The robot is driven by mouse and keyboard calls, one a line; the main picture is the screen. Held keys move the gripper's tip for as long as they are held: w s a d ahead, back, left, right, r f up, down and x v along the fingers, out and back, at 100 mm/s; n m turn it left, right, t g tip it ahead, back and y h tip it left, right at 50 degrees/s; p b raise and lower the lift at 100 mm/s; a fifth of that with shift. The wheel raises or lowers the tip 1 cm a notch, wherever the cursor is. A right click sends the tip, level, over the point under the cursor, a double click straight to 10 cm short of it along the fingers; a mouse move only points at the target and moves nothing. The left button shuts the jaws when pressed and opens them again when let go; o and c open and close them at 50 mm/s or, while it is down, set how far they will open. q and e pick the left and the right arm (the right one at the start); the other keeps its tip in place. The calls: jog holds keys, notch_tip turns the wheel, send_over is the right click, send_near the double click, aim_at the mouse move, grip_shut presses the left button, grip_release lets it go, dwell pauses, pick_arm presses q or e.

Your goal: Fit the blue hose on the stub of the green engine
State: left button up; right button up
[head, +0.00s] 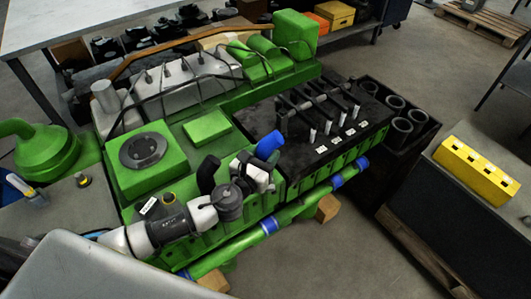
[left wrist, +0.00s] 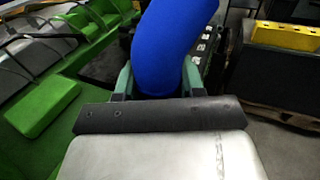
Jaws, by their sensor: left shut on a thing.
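The blue hose (head: 268,145) is a short, thick, bent piece above the near side of the green engine (head: 180,175). My left gripper (head: 262,161) is shut on it. In the left wrist view the blue hose (left wrist: 172,42) stands up between the two greenish fingers of my left gripper (left wrist: 158,82). A dark curved pipe end (head: 208,172) shows just left of the gripper in the head view; I cannot tell whether it is the stub. My arm hides part of the engine's near side. My right gripper is not in view.
A yellow block (head: 478,168) lies on a dark cabinet at the right. A dark crate with several black cylinders (head: 402,118) stands beyond the engine's right end. A green pipe with blue bands (head: 300,208) runs along the engine's near side. Open floor (head: 325,255) lies in front.

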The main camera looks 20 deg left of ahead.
pick_arm(q)
jog(key=shift+f+b, duration=0.8)
jog(key=shift+f, duration=0.15)
dwell(0.5)
jog(key=o, duration=1.2)
jog(key=shift+b+v, duration=0.8)
jog(key=shift+v, duration=4.6)
